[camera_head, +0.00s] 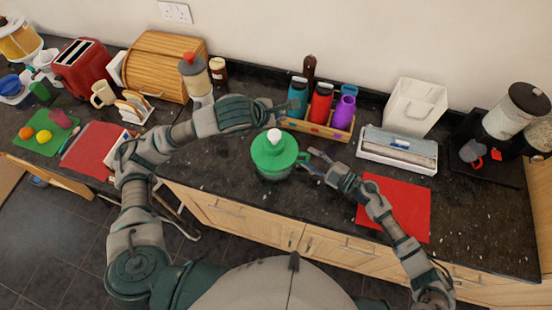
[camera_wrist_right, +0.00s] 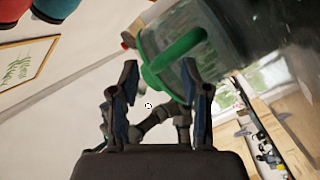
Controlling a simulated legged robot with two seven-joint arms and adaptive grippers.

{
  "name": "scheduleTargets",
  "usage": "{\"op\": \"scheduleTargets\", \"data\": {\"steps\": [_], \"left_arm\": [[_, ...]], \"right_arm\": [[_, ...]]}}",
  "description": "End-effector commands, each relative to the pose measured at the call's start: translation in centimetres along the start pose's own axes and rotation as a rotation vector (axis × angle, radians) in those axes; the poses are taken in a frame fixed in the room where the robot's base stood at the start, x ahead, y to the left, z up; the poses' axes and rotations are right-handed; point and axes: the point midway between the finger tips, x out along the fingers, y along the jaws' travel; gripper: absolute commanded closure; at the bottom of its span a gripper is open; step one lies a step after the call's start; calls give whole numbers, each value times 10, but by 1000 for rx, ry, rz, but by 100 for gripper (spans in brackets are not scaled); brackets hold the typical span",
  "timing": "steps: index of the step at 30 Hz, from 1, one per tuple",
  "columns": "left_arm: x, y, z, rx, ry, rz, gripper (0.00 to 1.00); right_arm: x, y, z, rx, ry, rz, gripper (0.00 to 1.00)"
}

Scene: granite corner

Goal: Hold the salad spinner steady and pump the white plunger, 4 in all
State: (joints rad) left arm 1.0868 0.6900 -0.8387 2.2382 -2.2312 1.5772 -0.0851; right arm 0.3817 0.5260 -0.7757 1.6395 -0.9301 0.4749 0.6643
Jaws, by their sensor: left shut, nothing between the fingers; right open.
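The salad spinner has a green lid (camera_head: 272,160) and a clear bowl, and stands upright on the dark counter. In the right wrist view, the open fingers (camera_wrist_right: 165,92) are close to the green handle (camera_wrist_right: 176,60); contact cannot be told. The plunger is out of that view.
A wooden carrier (camera_head: 318,129) with several bottles stands close behind the spinner, near my left gripper. A red mat (camera_head: 394,207) lies to the right, a white box (camera_head: 397,150) behind it. The counter's front edge runs just before the spinner. Bare counter (camera_head: 225,170) lies left.

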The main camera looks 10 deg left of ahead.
Motion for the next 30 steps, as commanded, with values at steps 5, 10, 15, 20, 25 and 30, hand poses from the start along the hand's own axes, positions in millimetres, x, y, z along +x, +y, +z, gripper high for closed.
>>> {"op": "scheduleTargets", "data": {"steps": [5, 10, 15, 20, 25, 30], "left_arm": [[-1, 0, 0, 0, 0, 1, 100], [-1, 0, 0, 0, 0, 1, 100], [-1, 0, 0, 0, 0, 1, 100], [-1, 0, 0, 0, 0, 1, 100], [-1, 0, 0, 0, 0, 1, 100], [-1, 0, 0, 0, 0, 1, 100]], "right_arm": [[-1, 20, -15, -9, 2, 0, 53], [0, 48, -37, -10, 1, -1, 53], [0, 68, -54, -5, 0, -3, 53], [0, 75, -60, 0, -1, -2, 53], [0, 75, -60, 1, -1, -2, 53], [0, 75, -61, 1, -1, -2, 53]]}}
